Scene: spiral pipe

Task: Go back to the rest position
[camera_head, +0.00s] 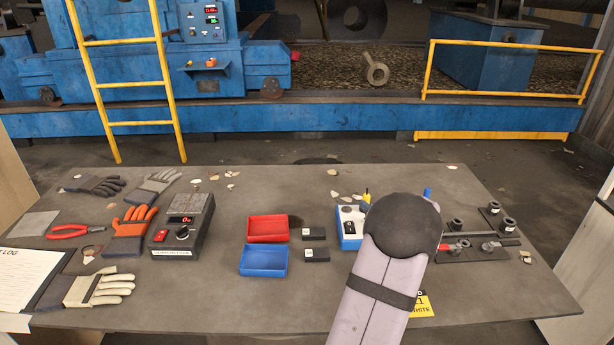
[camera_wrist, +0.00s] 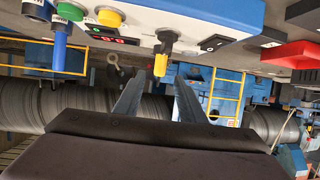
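My gripper (camera_wrist: 158,82) shows in the wrist view with its two grey fingers apart and nothing between them. In the head view my forearm and its dark rounded joint cover the right-centre of the table (camera_head: 330,190), and the gripper is hidden. A white-and-blue box (camera_head: 349,223) stands partly behind my arm. In the wrist view this box (camera_wrist: 210,18) is close above the fingertips, with green and yellow buttons, a red display, a blue plug (camera_wrist: 60,45) and a yellow-tipped plug (camera_wrist: 161,62). The yellow tip appears just beyond the gap between the fingers; contact cannot be told.
A red tray (camera_head: 268,239) and a blue tray (camera_head: 264,274) lie left of my arm, with small black blocks (camera_head: 315,234) beside them. A black control unit (camera_head: 184,224) and gloves (camera_head: 130,228) are farther left. A dark rack with fittings (camera_head: 478,252) lies to the right.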

